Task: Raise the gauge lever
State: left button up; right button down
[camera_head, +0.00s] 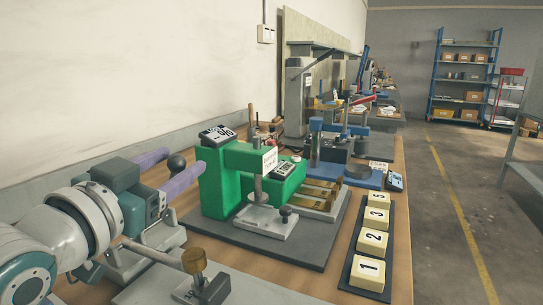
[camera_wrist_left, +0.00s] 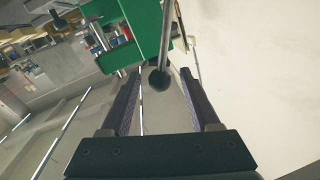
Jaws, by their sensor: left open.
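In the left wrist view, the lever's thin rod (camera_wrist_left: 165,40) runs to this knob (camera_wrist_left: 159,79). My left gripper (camera_head: 187,164) is open, with its two purple fingers on either side of the knob; contact cannot be made out. The wrist view shows the gripper (camera_wrist_left: 161,77) around the knob too. My right gripper is not in view.
Numbered cream blocks (camera_head: 368,268) sit in a dark tray at the bench's right edge. A brass-topped fixture (camera_head: 194,262) stands at the near front. A blue press (camera_head: 330,150) is behind the gauge. The wall (camera_head: 120,70) is close on the left.

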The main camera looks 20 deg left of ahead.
pick_arm(q)
jog(key=shift+w+a, duration=0.15)
jog(key=shift+w, duration=1.8)
jog(key=shift+c, duration=0.4)
grip_shut()
